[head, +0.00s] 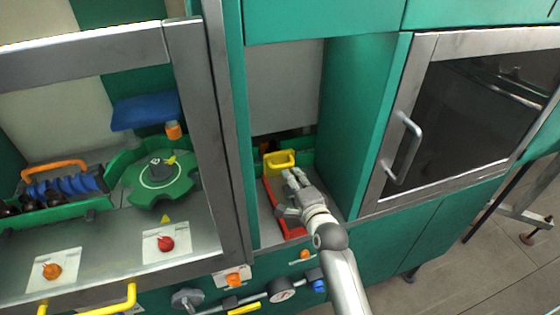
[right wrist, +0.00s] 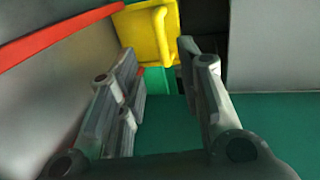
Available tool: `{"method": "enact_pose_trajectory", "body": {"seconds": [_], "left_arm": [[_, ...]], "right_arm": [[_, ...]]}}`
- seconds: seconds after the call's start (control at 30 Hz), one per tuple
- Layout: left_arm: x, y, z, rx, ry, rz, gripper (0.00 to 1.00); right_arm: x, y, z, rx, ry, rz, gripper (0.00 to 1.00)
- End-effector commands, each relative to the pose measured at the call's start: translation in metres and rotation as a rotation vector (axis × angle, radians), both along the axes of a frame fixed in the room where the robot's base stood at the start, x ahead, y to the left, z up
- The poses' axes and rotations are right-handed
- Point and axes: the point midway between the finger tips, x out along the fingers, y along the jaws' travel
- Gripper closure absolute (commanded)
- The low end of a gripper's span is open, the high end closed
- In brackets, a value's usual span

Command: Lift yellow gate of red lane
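The red lane (head: 269,196) is a low red-edged channel in the open bay between the glazed cabinet and the green panel. The yellow gate (head: 279,160), with a loop handle, stands at the lane's far end. My right gripper (head: 291,176) is over the lane, with its fingertips just short of the gate. In the right wrist view the gripper (right wrist: 165,68) is open with nothing between its fingers. There the yellow gate (right wrist: 144,37) lies beyond the fingertips, and a red lane edge (right wrist: 60,37) crosses the upper left. My left gripper is out of view.
A green side wall (head: 352,125) bounds the bay on the right, beside an oven-like door (head: 455,110). A grey frame post (head: 228,135) bounds it on the left. A green turntable (head: 162,181) and a rack of dark bottles (head: 62,192) stand behind the left frame.

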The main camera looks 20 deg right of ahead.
Motion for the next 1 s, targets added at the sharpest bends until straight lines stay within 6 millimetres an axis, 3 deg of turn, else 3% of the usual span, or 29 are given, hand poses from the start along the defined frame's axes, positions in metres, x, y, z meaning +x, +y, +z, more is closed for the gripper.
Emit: {"method": "enact_pose_trajectory", "body": {"seconds": [0.1,0.37,0.47,0.7,1.0], "left_arm": [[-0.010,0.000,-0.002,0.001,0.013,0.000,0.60],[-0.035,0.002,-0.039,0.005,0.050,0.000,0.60],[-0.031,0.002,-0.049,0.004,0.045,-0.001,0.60],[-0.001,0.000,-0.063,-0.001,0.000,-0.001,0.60],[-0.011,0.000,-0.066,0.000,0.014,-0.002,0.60]], "right_arm": [[0.017,0.000,-0.004,-0.002,-0.001,0.000,0.66],[0.055,0.002,-0.018,0.000,-0.003,0.000,0.66],[0.068,0.002,-0.020,-0.001,-0.003,0.000,0.66],[0.089,0.003,-0.023,-0.001,-0.002,0.000,0.66],[0.095,0.003,-0.022,-0.001,0.000,0.000,0.66]]}}
